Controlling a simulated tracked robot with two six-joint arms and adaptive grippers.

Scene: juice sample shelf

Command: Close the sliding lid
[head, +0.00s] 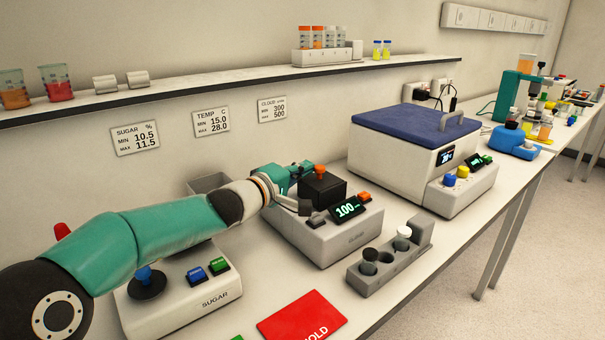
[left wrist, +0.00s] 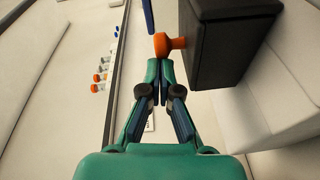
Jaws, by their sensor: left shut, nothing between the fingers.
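The grey CLOUD meter (head: 340,232) stands mid-bench with a display reading 100. On it is a black block-like lid (head: 326,190) with an orange knob (head: 320,170). The wrist view shows the dark lid (left wrist: 232,42) and its orange knob (left wrist: 166,45). My left gripper (head: 304,168) is shut and empty, with its tips (left wrist: 160,68) right by the knob; whether they touch it I cannot tell. My arm reaches in from the left, behind the meter's left side. What lies under the lid is hidden. My right gripper is not in view.
The white SUGAR device (head: 215,292) stands below my forearm. A grey vial rack (head: 385,275) is in front of the meter, beside a red HOLD mat (head: 303,318). A white box with a blue lid (head: 415,125) stands to the right. A wall shelf (head: 230,88) runs behind.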

